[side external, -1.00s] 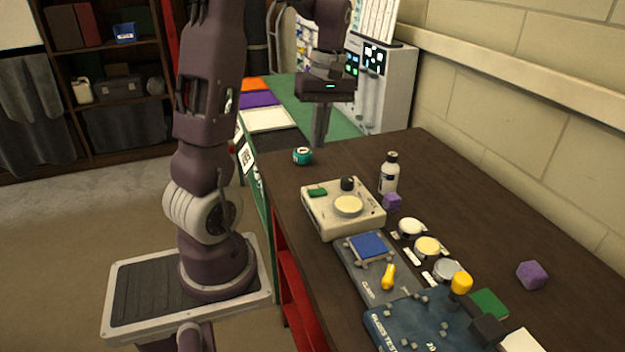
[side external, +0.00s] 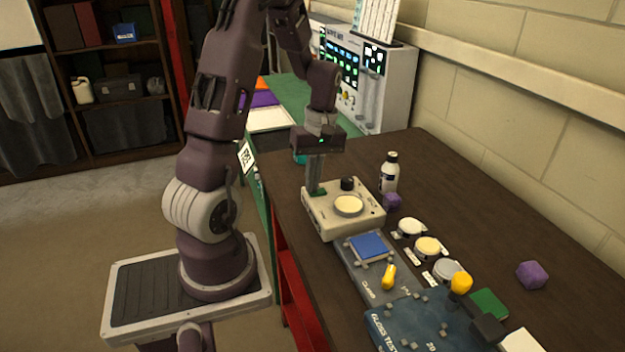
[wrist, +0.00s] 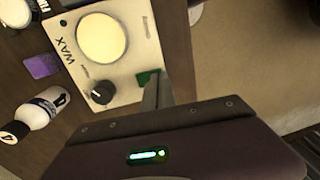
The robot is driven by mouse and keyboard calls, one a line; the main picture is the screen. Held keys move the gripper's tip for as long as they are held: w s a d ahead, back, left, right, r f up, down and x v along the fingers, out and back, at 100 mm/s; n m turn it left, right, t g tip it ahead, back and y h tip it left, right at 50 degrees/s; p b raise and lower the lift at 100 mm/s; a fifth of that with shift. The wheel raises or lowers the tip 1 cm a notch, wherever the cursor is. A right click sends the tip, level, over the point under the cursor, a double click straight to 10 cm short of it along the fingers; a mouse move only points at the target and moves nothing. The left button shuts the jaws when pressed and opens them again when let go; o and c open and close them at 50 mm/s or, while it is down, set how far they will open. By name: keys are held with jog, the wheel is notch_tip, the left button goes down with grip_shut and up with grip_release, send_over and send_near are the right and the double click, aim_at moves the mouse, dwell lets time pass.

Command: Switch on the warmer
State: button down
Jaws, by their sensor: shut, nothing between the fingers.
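The warmer is a cream box (side external: 330,222) on the dark bench in the side view, with a round cream pad (side external: 348,206) and a black knob (side external: 347,184) on top. In the wrist view the box (wrist: 125,82) carries the word WAX. A green rocker switch (wrist: 148,77) sits at its edge, partly hidden by my fingers. My gripper (side external: 315,190) points down with its shut, empty fingertips at the green switch. I cannot tell whether the tips touch it or which way the switch is set.
A white bottle (side external: 389,174) and a purple cube (side external: 392,202) stand close behind the box. A teal round item (side external: 299,158) is mostly hidden behind my gripper. A blue-pad unit (side external: 368,247) and round-topped items (side external: 428,247) lie in front.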

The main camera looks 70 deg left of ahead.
jog(key=shift+f, duration=0.2)
jog(key=shift+w+r, duration=0.25)
jog(key=shift+w, duration=0.45)
jog(key=shift+r, duration=0.1)
notch_tip(320, 180, up, 14)
jog(key=s, duration=0.1)
jog(key=shift+s, duration=0.35)
